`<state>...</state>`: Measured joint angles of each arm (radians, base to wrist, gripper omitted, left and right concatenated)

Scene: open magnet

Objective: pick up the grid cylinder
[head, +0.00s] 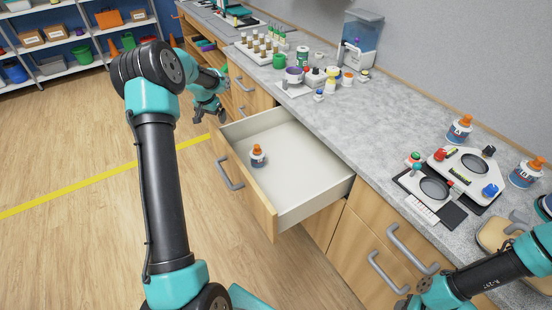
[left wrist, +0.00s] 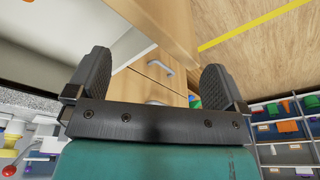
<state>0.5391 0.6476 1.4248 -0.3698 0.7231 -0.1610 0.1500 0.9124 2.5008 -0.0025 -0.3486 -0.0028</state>
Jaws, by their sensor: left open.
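No thing can be clearly made out as a grid cylinder. A small bottle with an orange cap and a blue-and-white label (head: 257,156) stands upright in the open drawer (head: 315,190), near its front left. My left gripper (head: 208,112) is open beyond the drawer's far left corner, apart from the bottle. In the left wrist view its two black fingers (left wrist: 157,82) are spread with nothing between them, and wooden cabinet fronts show behind. My right gripper (head: 422,290) shows only partly at the lower right, by the cabinet front; its jaws cannot be made out.
The grey counter (head: 385,130) holds a rack of vials (head: 262,47), a cluster of small jars (head: 318,77), magnetic stirrers (head: 462,165) and more orange-capped bottles (head: 460,129). Cabinet handles (head: 385,270) stick out. Shelves with bins (head: 60,60) stand at the far left. The floor is clear.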

